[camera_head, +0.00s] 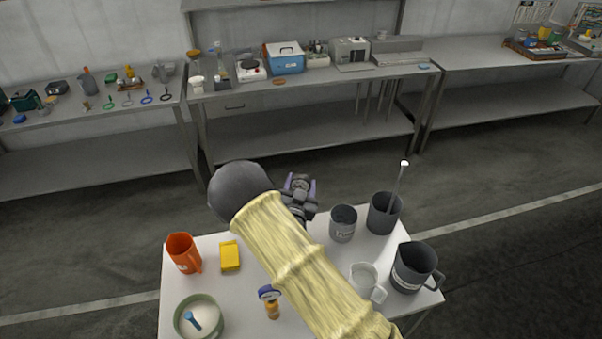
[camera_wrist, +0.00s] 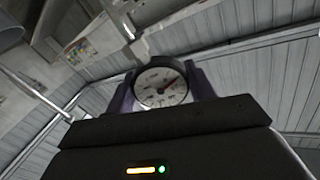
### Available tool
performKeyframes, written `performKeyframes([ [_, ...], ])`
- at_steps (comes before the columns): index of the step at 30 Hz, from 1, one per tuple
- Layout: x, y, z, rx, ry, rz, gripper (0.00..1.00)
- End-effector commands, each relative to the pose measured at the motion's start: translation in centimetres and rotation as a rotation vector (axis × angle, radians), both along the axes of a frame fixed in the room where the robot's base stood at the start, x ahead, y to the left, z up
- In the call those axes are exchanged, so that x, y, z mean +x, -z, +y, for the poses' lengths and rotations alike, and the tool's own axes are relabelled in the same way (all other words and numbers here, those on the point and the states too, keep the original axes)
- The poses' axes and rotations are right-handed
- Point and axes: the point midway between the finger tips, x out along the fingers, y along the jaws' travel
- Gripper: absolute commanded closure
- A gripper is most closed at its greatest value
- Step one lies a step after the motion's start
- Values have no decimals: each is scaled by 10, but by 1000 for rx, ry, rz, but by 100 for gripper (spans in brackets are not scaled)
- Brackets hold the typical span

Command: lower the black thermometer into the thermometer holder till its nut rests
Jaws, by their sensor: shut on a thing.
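My gripper (camera_head: 300,187) is shut on the black thermometer (camera_head: 299,182), above the far edge of the small white table. I cannot make out the thermometer holder in either view; my arm covers the middle of the table.
The white table (camera_head: 205,270) holds an orange jug (camera_head: 183,252), a yellow box (camera_head: 229,256), a green bowl (camera_head: 199,318), a small orange bottle (camera_head: 271,306), a grey cup (camera_head: 343,224), a grey beaker with a rod (camera_head: 383,215), a dark jug (camera_head: 413,268) and a white jug (camera_head: 364,281). Benches stand behind.

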Motion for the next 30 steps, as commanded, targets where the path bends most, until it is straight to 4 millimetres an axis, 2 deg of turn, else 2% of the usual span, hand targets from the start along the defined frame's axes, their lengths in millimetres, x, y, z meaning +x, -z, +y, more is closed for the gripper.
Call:
performKeyframes([
  [22, 0, 2, -1, 1, 2, -1, 70],
  [30, 0, 15, 0, 0, -1, 0, 70],
])
